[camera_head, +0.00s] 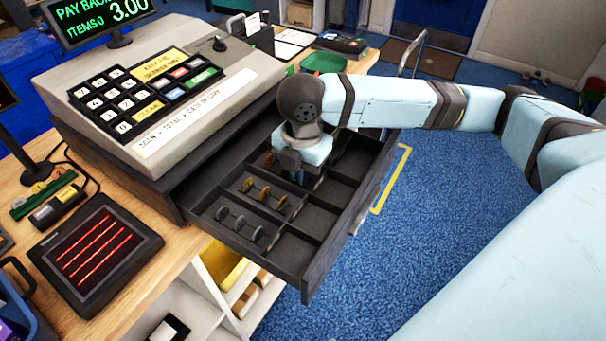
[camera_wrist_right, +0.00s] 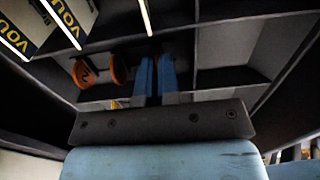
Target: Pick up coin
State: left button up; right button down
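The open till drawer (camera_head: 312,262) has several dark compartments. Copper coins stand on edge in one; one shows in the head view (camera_head: 269,158), and two show left of my fingers in the wrist view, an outer one (camera_wrist_right: 83,73) and a nearer one (camera_wrist_right: 120,68). Gold coins (camera_head: 265,194) and silver coins (camera_head: 240,223) stand in rows in nearer compartments. My right gripper (camera_head: 300,176) points down into the drawer by the copper coins. My left gripper is out of view.
A black scanner (camera_head: 95,250) lies left. Compartment dividers stand close around my fingers.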

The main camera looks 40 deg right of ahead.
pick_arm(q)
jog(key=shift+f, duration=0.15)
pick_arm(e)
jog(key=shift+r, duration=0.1)
jog(key=shift+r, duration=0.25)
pick_arm(q)
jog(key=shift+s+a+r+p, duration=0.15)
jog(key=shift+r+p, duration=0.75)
jog(key=shift+p, duration=1)
pick_arm(e)
notch_tip(320, 180, up, 19)
jog(key=shift+r, duration=0.2)
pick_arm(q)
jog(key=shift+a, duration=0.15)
